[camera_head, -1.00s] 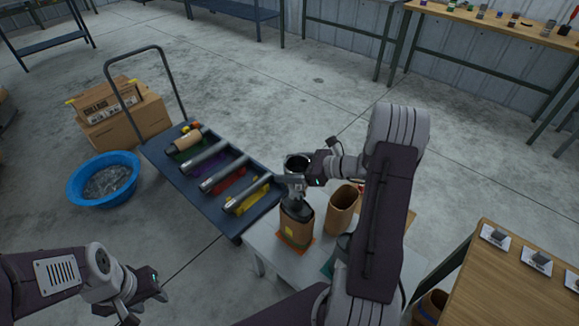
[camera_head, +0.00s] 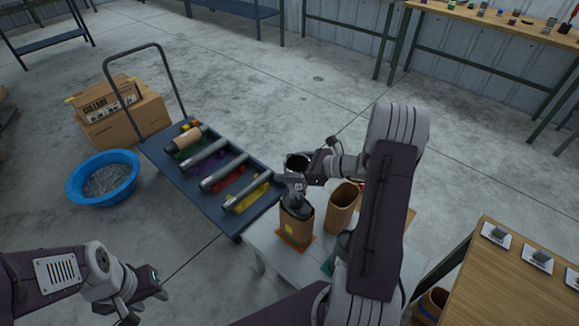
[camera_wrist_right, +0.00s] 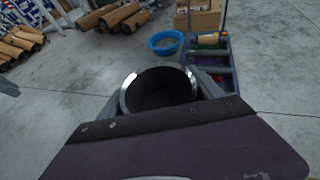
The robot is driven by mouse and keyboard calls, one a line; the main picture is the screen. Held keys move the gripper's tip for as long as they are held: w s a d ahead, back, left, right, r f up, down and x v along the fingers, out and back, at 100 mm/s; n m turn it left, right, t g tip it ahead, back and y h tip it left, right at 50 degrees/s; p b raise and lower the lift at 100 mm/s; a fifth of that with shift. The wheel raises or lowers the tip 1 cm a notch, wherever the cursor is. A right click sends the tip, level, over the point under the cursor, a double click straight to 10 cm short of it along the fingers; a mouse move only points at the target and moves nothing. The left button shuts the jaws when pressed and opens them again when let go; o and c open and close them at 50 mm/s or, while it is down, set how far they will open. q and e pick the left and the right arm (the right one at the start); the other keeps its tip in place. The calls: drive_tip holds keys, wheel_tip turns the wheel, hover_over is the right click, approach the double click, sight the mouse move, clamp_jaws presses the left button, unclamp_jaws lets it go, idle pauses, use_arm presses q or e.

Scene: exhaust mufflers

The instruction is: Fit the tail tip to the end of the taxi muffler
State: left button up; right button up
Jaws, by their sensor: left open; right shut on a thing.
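My right gripper (camera_head: 297,181) is shut on a dark, open-ended metal tube with a bright rim (camera_head: 298,162), which looks like the tail tip. The wrist view shows its round mouth (camera_wrist_right: 160,88) between my right fingers (camera_wrist_right: 158,98). The tube is above a brown upright body with a yellow mark (camera_head: 296,228), which may be the taxi muffler or its holder, on an orange mat (camera_head: 297,243). Grey metal shows between them; I cannot tell whether they touch. My left gripper (camera_head: 148,297) is open and empty at lower left.
A second brown open cylinder (camera_head: 341,207) stands close by on the pale table (camera_head: 276,262). The blue trolley (camera_head: 160,158) holds several pipes in coloured slots. A blue basin (camera_head: 75,190) and cardboard boxes are further left. A wooden table (camera_head: 490,280) is at right.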

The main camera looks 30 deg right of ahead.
drive_tip(key=shift+f+b, duration=1.85)
drive_tip(key=shift+f, duration=0.5)
idle(0.3)
idle(0.5)
drive_tip(key=o, duration=1.4)
drive_tip(key=shift+o, duration=0.2)
drive_tip(key=p+v, duration=0.1)
drive_tip(key=v, duration=0.8)
drive_tip(key=shift+r+p, duration=0.15)
drive_tip(key=shift+p, duration=0.2)
